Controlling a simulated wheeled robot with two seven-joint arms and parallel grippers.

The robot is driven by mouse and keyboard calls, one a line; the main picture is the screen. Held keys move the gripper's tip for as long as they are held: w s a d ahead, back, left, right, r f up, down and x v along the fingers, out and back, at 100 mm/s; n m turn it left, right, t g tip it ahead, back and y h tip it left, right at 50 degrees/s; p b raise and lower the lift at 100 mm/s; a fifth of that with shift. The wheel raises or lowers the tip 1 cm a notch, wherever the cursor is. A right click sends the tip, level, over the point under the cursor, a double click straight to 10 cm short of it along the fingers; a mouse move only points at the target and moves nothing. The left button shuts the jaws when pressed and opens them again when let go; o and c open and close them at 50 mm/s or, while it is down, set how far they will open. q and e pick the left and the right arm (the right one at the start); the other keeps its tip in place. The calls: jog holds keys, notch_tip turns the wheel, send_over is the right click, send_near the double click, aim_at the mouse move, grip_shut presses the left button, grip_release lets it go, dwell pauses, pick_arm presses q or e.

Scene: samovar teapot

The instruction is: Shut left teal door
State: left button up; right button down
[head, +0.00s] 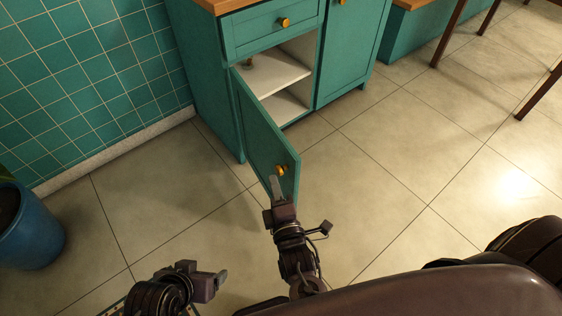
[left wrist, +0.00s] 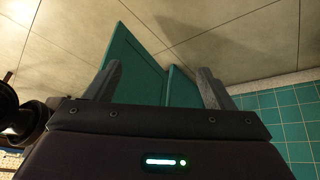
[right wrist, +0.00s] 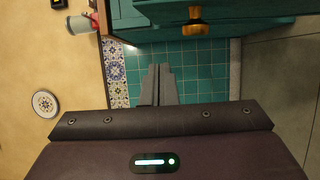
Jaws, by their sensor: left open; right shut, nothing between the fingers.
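The left teal door (head: 265,140) of the cabinet stands swung open, its free edge toward me, with a brass knob (head: 281,170) near that edge. Its open interior shows pale shelves (head: 272,75). My right gripper (head: 276,185) is shut and empty, just beside the door's knob end; I cannot tell whether it touches. In the right wrist view its closed fingers (right wrist: 159,82) point below a brass knob (right wrist: 195,14) on a teal panel. My left gripper (head: 222,278) is low and apart from the door. In the left wrist view its fingers (left wrist: 158,82) are open, with a teal panel (left wrist: 133,62) beyond.
A teal drawer (head: 270,27) is above the opening, and the right door (head: 348,50) is shut. A blue pot (head: 32,230) stands at the left by the tiled wall (head: 85,80). Dark wooden legs (head: 450,32) stand at the upper right. The floor (head: 385,170) to the right is clear.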

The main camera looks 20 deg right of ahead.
aim_at(282, 167)
jog(key=w+d, duration=0.1)
jog(key=w, duration=0.1)
jog(key=w+d+b, duration=0.1)
jog(key=w, duration=0.1)
jog(key=w+d+b, duration=0.1)
jog(key=w, duration=0.2)
jog(key=shift+d+f, duration=0.1)
jog(key=shift+d, duration=0.15)
pick_arm(q)
jog(key=w+d+r+t+h, duration=0.2)
jog(key=w+d+r+t, duration=0.1)
jog(key=w+r+t, duration=0.2)
jog(key=shift+w+r, duration=0.55)
jog(key=shift+w, duration=0.5)
pick_arm(e)
jog(key=shift+w+d, duration=0.15)
jog(key=shift+d, duration=0.3)
